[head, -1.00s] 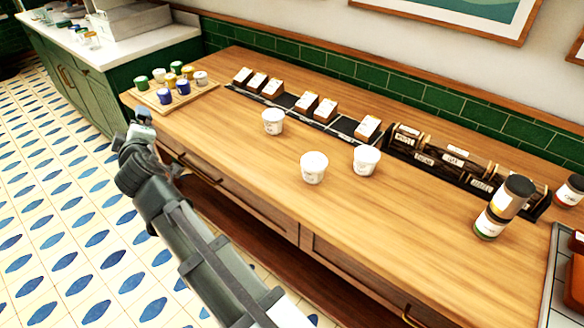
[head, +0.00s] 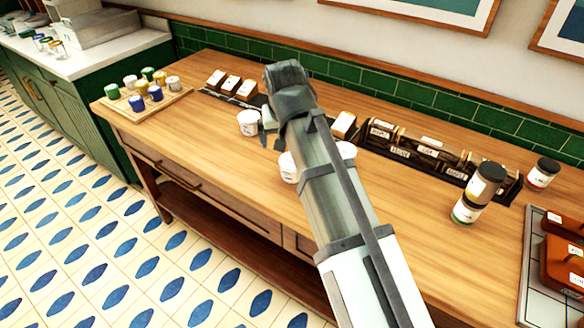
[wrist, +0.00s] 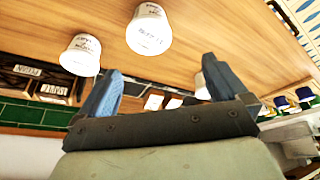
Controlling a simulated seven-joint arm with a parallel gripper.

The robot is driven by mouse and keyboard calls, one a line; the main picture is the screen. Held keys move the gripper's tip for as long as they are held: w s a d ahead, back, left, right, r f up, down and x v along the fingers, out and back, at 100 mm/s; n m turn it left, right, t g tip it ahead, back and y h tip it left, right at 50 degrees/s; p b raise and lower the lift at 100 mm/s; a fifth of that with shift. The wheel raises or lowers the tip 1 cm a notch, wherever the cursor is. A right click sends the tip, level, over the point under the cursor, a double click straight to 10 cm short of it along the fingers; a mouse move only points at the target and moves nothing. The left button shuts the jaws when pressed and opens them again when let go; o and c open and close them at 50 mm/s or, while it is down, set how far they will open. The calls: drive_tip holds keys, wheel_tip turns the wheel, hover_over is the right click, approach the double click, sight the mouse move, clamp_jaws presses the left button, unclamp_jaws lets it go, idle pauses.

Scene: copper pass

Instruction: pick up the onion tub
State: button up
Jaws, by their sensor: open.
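Three white tubs stand upright on the wooden counter. In the head view, the left tub (head: 248,124) is mostly clear, while the front tub (head: 287,168) and the right tub (head: 347,150) are partly covered by my arm. The labels are too small to tell which is the onion tub. The wrist view shows two tubs (wrist: 80,55) (wrist: 149,28) beyond the fingers, and a third (wrist: 202,88) partly behind the right finger. My gripper (wrist: 162,72) is open and empty, above the counter near the left tub; my arm hides most of it in the head view.
A wooden tray (head: 165,105) of small coloured pots is at the counter's left end. Labelled boxes (head: 232,86) and a dark rack (head: 420,150) line the back. A tall jar (head: 478,193) stands to the right. Bare counter (head: 415,215) lies in front of the rack.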

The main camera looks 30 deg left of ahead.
sight(292, 165)
drive_tip(key=shift+m+g, duration=0.3)
drive_tip(key=shift+w+d+x, duration=0.1)
drive_tip(key=shift+d+x, duration=0.25)
drive_tip(key=shift+x, duration=1.9)
drive_tip(key=shift+w+d+x, duration=0.1)
drive_tip(key=shift+d+x, duration=0.25)
drive_tip(key=shift+x, duration=1.9)
drive_tip(key=shift+w+d+x, duration=0.1)
drive_tip(key=shift+d+x, duration=0.25)
drive_tip(key=shift+x, duration=1.9)
drive_tip(key=shift+f, duration=0.15)
drive_tip(key=shift+c, duration=0.2)
drive_tip(key=c, duration=1)
drive_tip(key=shift+c, duration=0.2)
